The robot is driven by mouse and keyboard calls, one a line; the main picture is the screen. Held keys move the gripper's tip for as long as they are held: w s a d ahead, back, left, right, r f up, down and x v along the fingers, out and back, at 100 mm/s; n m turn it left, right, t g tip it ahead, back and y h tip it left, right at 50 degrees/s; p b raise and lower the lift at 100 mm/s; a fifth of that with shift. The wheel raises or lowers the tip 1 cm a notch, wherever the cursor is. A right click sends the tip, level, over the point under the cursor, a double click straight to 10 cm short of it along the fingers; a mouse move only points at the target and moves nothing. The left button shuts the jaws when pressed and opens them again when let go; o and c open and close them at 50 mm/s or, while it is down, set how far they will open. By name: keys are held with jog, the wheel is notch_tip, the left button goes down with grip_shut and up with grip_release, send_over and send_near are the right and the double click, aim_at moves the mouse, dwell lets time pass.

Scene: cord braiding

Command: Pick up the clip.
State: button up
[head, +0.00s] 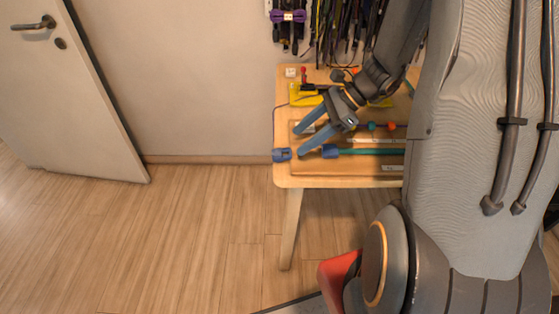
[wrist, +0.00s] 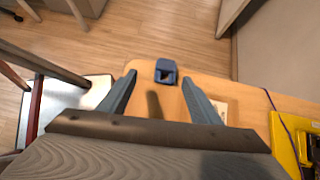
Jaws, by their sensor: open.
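The clip is a small blue block-like piece (head: 282,155) at the left front corner of the wooden table. It also shows in the wrist view (wrist: 166,71), at the table's edge just beyond and between my fingertips. My gripper (head: 300,143) is open, with its two blue-grey fingers pointing left toward the clip. In the wrist view the fingers (wrist: 158,76) stand apart on either side, with nothing between them but bare wood and a shadow. The clip appears apart from both fingers.
The wooden table (head: 345,182) holds a second blue piece (head: 330,151) on a green cord, several coloured beads and a yellow item (head: 305,95). Cords hang on the wall behind, with a purple bundle (head: 287,16). Open floor lies left of the table, with a door (head: 65,85) beyond.

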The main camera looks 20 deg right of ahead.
aim_at(281, 152)
jog(key=shift+w+d+f+m, duration=0.1)
jog(key=shift+w+f+m, duration=0.2)
jog(key=shift+w, duration=0.1)
jog(key=shift+w+a+f, duration=0.1)
jog(key=shift+a+f, duration=0.15)
jog(key=p+x, duration=0.1)
jog(key=x, duration=0.5)
jog(key=shift+w+a+f, duration=0.15)
jog(key=shift+w+a, duration=0.05)
jog(key=shift+w, duration=0.05)
jog(key=shift+c, duration=0.2)
jog(key=c, duration=1.1)
